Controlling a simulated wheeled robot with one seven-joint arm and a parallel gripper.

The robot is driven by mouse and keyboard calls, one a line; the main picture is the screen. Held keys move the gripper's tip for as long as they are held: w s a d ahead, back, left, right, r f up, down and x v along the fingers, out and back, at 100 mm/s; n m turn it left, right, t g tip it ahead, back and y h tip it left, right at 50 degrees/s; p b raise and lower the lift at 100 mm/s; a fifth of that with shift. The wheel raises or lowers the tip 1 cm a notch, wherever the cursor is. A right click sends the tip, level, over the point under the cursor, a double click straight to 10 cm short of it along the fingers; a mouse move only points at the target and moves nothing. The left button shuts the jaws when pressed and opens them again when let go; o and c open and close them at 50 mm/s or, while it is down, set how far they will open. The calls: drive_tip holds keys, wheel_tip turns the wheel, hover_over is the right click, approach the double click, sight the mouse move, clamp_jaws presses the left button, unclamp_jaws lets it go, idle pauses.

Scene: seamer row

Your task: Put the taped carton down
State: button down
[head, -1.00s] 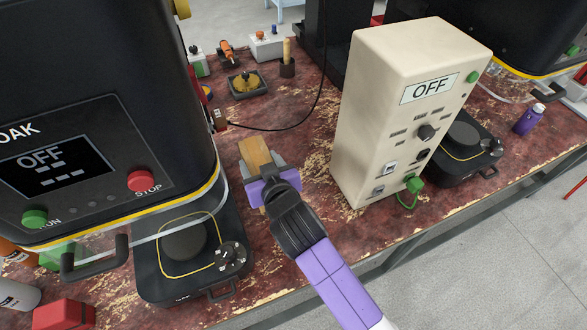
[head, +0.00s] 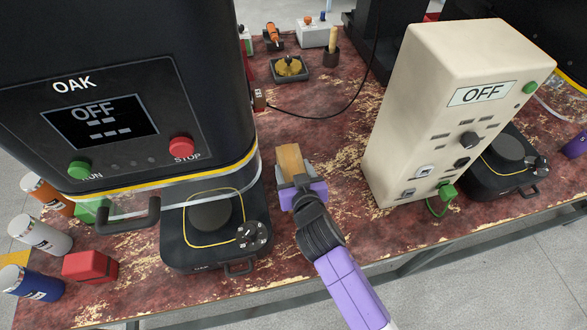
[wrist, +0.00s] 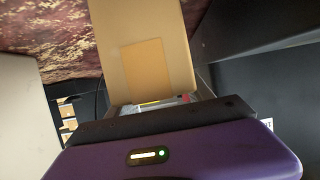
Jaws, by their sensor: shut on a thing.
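The taped carton (head: 291,161) is a tan box held in my gripper (head: 298,184), over the middle of the worn red bench (head: 330,150). In the wrist view the carton (wrist: 140,45) fills the upper middle, with a darker tan patch on its face. My gripper (wrist: 150,110) is shut on it. The fingers are mostly hidden behind the purple gripper body. I cannot tell whether the carton's underside touches the bench.
A black OAK machine (head: 120,90) stands close on the left. A cream box marked OFF (head: 440,120) stands on the right. A yellow-topped black tray (head: 289,68) and a cable lie behind. A red block (head: 90,266) and several canisters are front left. Bench between the machines is clear.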

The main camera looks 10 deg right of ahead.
drive_tip(key=shift+f, duration=0.1)
drive_tip(key=shift+c, duration=2)
unclamp_jaws()
drive_tip(key=shift+s, duration=0.1)
drive_tip(key=v, duration=1.2)
drive_tip(key=shift+b, duration=0.35)
